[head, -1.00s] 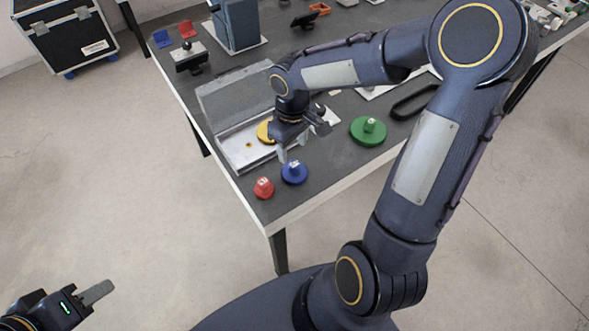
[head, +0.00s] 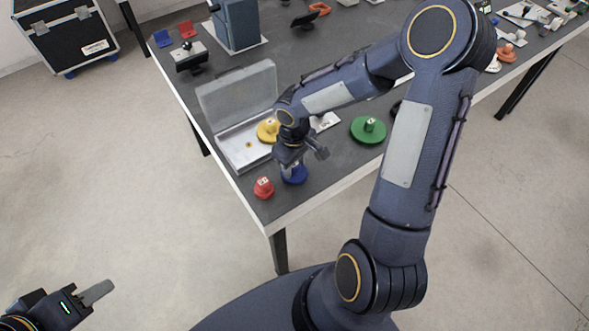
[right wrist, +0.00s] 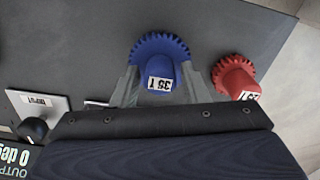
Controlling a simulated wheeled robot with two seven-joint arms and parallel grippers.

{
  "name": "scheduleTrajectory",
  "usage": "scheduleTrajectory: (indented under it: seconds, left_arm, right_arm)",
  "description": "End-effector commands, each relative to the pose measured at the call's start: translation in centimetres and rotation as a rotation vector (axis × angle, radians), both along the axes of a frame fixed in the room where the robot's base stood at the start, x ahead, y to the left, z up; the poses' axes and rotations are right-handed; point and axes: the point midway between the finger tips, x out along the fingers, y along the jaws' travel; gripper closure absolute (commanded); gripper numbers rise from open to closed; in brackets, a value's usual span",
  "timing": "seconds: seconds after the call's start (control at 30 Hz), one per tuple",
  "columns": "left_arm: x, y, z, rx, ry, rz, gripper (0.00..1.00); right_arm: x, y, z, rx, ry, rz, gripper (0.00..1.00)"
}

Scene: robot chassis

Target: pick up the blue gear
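The blue gear (head: 294,177) lies on the dark table near its front corner. In the right wrist view my right gripper (right wrist: 161,78) is open, with one finger on each side of the hub; firm contact does not show. My left gripper (head: 97,291) is low at the left, away from the table; its finger gap cannot be made out.
A red gear (head: 263,188) stands close beside the blue one. A yellow gear (head: 266,131) is in an open, lidded case (head: 238,158). A green gear (head: 368,130) lies to the right. Bare table (head: 325,175) is right of the blue gear.

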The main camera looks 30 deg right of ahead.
Motion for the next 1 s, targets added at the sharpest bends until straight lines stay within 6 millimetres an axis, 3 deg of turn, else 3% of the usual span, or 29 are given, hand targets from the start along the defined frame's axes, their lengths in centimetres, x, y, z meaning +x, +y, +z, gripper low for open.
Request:
scheduleTrajectory:
  seconds: [0.03, 0.27, 0.67, 0.83, 1.0]
  left_arm:
    - [0.0, 0.0, 0.0, 0.000, 0.000, 0.000, 0.64]
    - [0.0, 0.0, 0.0, 0.000, 0.000, 0.000, 0.64]
    - [0.0, 0.0, 0.1, 0.000, 0.000, 0.000, 0.64]
    - [0.0, 0.0, 0.4, 0.000, 0.000, 0.000, 0.64]
    - [0.0, 0.0, 0.0, 0.000, 0.000, 0.000, 0.64]
  right_arm:
    - [0.0, 0.0, 0.0, 0.000, 0.000, 0.000, 0.66]
    - [0.0, 0.0, 0.0, 0.000, 0.000, 0.000, 0.96]
    - [0.1, 0.0, 0.9, -0.001, -0.003, -0.001, 0.97]
    - [0.1, 0.0, 3.3, -0.001, -0.006, -0.002, 0.97]
    - [0.3, 3.0, 6.5, 0.000, -0.009, 0.007, 0.97]
